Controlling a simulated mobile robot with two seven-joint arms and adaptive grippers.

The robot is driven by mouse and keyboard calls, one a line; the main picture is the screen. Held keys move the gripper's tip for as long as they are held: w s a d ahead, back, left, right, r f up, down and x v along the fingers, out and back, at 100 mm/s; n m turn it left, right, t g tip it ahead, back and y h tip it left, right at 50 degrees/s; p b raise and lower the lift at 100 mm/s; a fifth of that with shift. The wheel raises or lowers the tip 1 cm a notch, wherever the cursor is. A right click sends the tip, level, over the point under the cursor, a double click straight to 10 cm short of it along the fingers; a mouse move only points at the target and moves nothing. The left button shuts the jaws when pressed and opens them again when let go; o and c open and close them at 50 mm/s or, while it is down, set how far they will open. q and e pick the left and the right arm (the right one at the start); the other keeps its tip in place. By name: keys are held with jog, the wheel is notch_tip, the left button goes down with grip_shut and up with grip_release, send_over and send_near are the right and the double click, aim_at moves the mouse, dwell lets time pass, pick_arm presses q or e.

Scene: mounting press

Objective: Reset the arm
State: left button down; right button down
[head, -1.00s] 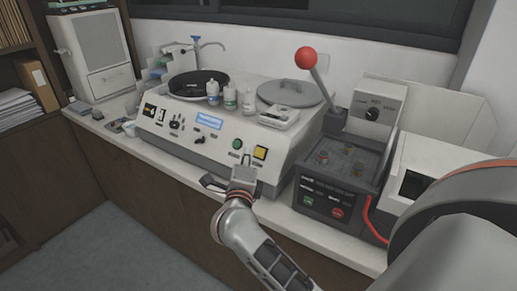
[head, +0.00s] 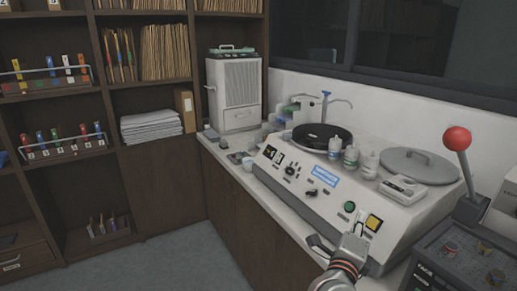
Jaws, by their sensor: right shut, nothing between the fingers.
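My right gripper (head: 357,236) is at the lower right of the head view, its arm coming up from the bottom edge. It is shut and empty, in front of the polishing machine (head: 290,204), close to its green and yellow buttons. I cannot tell whether it touches the panel. The mounting press (head: 454,262) is at the right edge, partly cut off, with its red-ball lever (head: 457,139) standing up. My left gripper is out of view.
The white counter (head: 262,187) runs along the wall. Bottles (head: 350,156) and a round lid (head: 418,165) sit on the machine. A light cabinet (head: 233,92) stands at the counter's far end. Dark shelves (head: 103,141) with racks and files fill the left. The floor between is clear.

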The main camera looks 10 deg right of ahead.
jog(key=s+a+f+n+t+y, duration=0.35)
jog(key=a+f+n+y, duration=0.3)
jog(key=n, duration=0.45)
jog(key=s+a+f+n+t+y, duration=0.2)
jog(key=s+a+f+n+y, duration=0.4)
jog(key=n, duration=0.6)
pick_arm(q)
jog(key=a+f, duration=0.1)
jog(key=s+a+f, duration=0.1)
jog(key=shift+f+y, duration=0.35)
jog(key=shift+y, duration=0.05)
pick_arm(e)
jog(key=s+f+n+g, duration=0.4)
jog(key=s+f, duration=0.3)
jog(key=f, duration=0.5)
jog(key=s+f+n+g+y, duration=0.1)
jog(key=s+f+n+g, duration=0.4)
jog(key=f, duration=0.7)
jog(key=shift+s+f, duration=0.15)
jog(key=shift+s, duration=1.1)
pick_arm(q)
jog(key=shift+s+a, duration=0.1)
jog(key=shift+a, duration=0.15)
pick_arm(e)
jog(key=shift+g, duration=0.25)
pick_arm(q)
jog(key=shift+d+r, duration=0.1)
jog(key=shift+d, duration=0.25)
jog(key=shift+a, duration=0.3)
